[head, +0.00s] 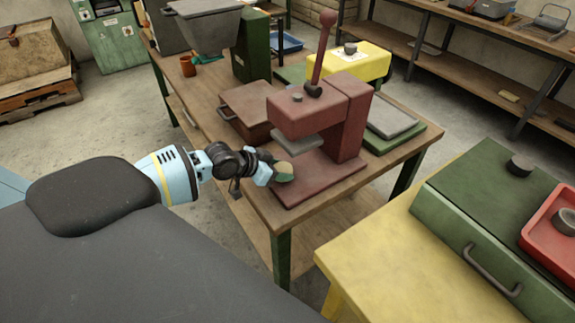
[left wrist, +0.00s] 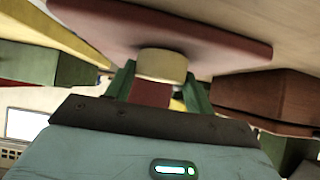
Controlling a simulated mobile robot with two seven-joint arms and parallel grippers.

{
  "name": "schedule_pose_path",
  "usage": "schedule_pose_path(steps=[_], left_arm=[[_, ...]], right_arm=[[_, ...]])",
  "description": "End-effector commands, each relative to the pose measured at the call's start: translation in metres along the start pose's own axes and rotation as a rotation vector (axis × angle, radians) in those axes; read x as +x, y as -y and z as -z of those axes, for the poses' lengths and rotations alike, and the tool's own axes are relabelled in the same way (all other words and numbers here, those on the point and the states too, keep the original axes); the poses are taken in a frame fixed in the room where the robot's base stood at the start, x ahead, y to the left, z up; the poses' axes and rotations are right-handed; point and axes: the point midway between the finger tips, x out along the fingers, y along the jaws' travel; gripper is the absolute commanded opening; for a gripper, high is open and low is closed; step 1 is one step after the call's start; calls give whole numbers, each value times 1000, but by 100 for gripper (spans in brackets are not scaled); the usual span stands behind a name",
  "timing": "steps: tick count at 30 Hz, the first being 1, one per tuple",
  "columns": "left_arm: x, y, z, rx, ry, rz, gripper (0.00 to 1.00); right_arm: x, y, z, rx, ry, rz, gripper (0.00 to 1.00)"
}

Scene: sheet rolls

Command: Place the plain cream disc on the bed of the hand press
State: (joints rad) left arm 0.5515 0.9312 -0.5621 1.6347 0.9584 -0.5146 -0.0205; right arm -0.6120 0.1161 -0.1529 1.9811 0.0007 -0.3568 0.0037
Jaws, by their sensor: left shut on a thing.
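The hand press (head: 355,115) is a dark red frame with an upright lever and a grey pressing plate (head: 297,142). Its flat red bed (head: 322,179) lies below on the wooden table; the bed also shows in the left wrist view (left wrist: 230,38). My left gripper (head: 279,172) is shut on the cream disc (head: 285,167), at the left front edge of the bed. In the left wrist view the disc (left wrist: 162,65) sits between the green fingers (left wrist: 160,85). Whether it touches the bed, I cannot tell. My right gripper is not in view.
A dark red box (head: 250,105) stands left of the press, and a grey slab on a green base (head: 395,125) stands right. A green case (head: 470,210) with a red tray (head: 555,225) sits on the yellow table at front right.

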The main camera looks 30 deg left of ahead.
Motion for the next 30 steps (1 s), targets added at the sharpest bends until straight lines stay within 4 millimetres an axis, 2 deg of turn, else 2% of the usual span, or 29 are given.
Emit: schedule_pose_path(steps=[6, 10, 20, 21, 25, 30], left_arm=[[25, -1, 20, -2, -4, -1, 26], [24, 0, 19, 2, -3, 0, 26], [27, -1, 14, 0, 0, -1, 26], [26, -1, 14, 0, 0, -1, 57], [26, 0, 15, 0, 0, -1, 74], [26, 0, 15, 0, -1, -1, 75]], right_arm=[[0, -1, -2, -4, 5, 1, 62], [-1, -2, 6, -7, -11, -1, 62], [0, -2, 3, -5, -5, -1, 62], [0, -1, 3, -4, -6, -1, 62], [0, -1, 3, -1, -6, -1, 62], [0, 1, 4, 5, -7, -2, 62]])
